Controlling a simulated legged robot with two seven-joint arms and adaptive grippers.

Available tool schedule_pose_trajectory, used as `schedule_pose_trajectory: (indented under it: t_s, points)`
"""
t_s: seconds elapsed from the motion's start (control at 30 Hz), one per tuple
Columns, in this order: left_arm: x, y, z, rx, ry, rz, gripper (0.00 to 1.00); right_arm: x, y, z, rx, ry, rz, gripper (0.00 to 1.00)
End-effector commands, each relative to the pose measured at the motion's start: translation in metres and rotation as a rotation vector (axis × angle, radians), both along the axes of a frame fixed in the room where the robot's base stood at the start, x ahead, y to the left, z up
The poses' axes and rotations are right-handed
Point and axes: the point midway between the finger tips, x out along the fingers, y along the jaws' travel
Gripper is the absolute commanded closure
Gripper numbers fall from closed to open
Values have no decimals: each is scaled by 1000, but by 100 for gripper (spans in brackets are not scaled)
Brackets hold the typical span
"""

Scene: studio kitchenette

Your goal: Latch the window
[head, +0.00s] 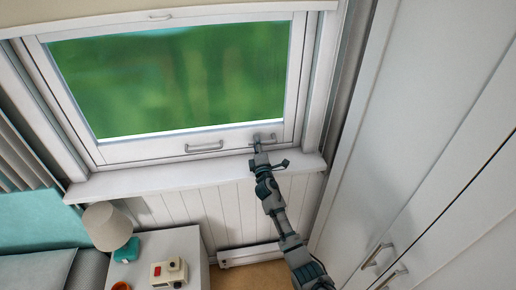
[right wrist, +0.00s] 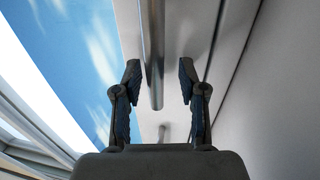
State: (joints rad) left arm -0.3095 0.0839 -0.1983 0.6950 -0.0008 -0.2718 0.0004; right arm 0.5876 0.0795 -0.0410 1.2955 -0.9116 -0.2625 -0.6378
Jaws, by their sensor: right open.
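The white-framed window (head: 125,150) fills the upper part of the head view, and its sash looks down in its frame. A small grey latch handle (head: 268,137) is at the right of the bottom rail, partly hidden by my right gripper (head: 257,143). In the right wrist view my right gripper (right wrist: 160,82) is open, its two fingers apart. A grey metal bar, seemingly the latch handle (right wrist: 155,60), runs between the fingers with gaps on both sides. My left gripper is not in view.
A pull handle (head: 204,148) is on the bottom rail, left of the latch. The white sill (head: 150,183) juts out below. A tall cabinet (head: 405,130) stands close on the right. A nightstand (head: 190,245) with a lamp (head: 107,226) is at lower left.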

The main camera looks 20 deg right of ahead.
Motion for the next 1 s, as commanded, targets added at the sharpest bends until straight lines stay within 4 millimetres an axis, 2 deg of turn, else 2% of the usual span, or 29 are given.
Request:
schedule_pose_trajectory:
  t_s: [0.17, 0.4, 0.6, 0.77, 1.0]
  points:
    - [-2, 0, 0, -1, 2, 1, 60, -19, 3, -4, -2, 0, 0, 59]
    - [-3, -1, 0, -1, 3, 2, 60, -71, 13, -14, 1, 3, 0, 59]
    - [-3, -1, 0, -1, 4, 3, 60, -102, 19, -20, 1, 5, -1, 59]
    - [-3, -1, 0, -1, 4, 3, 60, -111, 20, -21, 1, 4, -1, 59]
    - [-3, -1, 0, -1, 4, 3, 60, -111, 20, -21, 1, 4, -1, 59]
